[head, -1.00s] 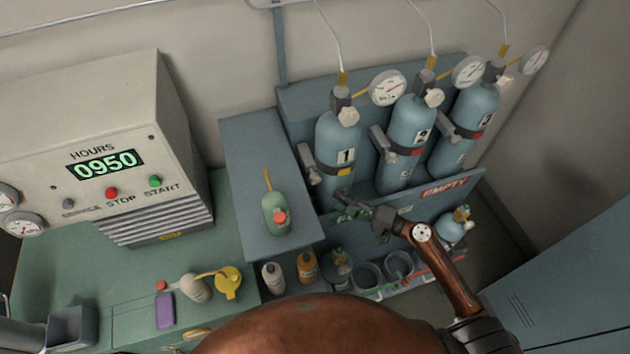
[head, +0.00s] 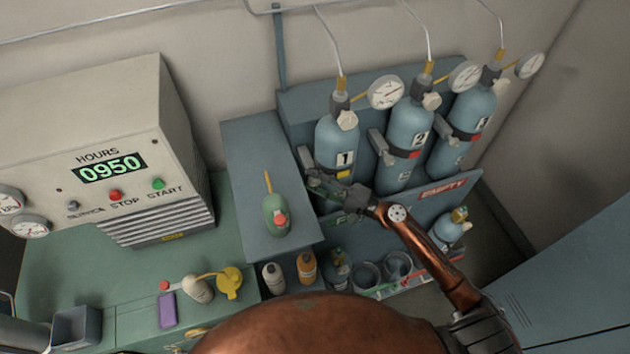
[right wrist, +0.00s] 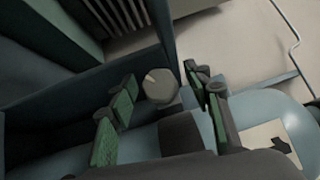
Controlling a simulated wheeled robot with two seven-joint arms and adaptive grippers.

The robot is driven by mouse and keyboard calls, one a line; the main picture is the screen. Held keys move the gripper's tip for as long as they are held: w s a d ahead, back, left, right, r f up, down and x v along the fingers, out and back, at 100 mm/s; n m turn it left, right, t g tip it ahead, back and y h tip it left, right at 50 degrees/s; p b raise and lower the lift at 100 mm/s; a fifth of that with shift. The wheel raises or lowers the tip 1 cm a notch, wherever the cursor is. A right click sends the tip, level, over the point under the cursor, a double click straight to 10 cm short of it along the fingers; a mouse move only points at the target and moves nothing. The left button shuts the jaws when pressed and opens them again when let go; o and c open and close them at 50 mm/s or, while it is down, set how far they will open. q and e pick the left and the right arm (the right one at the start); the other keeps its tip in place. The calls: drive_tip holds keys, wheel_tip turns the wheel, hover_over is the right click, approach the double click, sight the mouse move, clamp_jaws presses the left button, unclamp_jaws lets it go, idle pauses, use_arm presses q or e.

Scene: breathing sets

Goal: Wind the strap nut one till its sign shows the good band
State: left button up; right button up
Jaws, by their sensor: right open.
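Cylinder 1 (head: 338,135) stands strapped in the rack at the left of three blue cylinders. My right gripper (head: 318,180) is at the lower left of cylinder 1 and covers most of that nut in the head view. In the right wrist view the open green-padded fingers (right wrist: 160,105) stand apart on either side of the nut, with gaps visible. The sign on the strap (head: 344,174) is partly hidden; a sliver of yellow shows. My left gripper is out of view.
Cylinder 2 (head: 407,145) and cylinder 3 (head: 463,125) stand to the right with their own straps. A green flask (head: 274,212) stands on the blue cabinet (head: 262,160) left of the gripper. Bottles and cups sit below.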

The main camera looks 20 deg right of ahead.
drive_tip(key=c, duration=1.2)
drive_tip(key=shift+o, duration=0.2)
drive_tip(key=n+g+h+p, duration=0.2)
drive_tip(key=n+h+p, duration=0.1)
drive_tip(key=p, duration=0.9)
drive_tip(key=shift+r+p, duration=0.2)
drive_tip(key=shift+p, duration=0.15)
drive_tip(key=shift+f+n+p, duration=0.2)
drive_tip(key=shift+n+p, duration=0.1)
drive_tip(key=shift+p, duration=0.15)
drive_tip(key=shift+f, duration=0.1)
drive_tip(key=o, duration=1.2)
drive_tip(key=shift+c, duration=0.2)
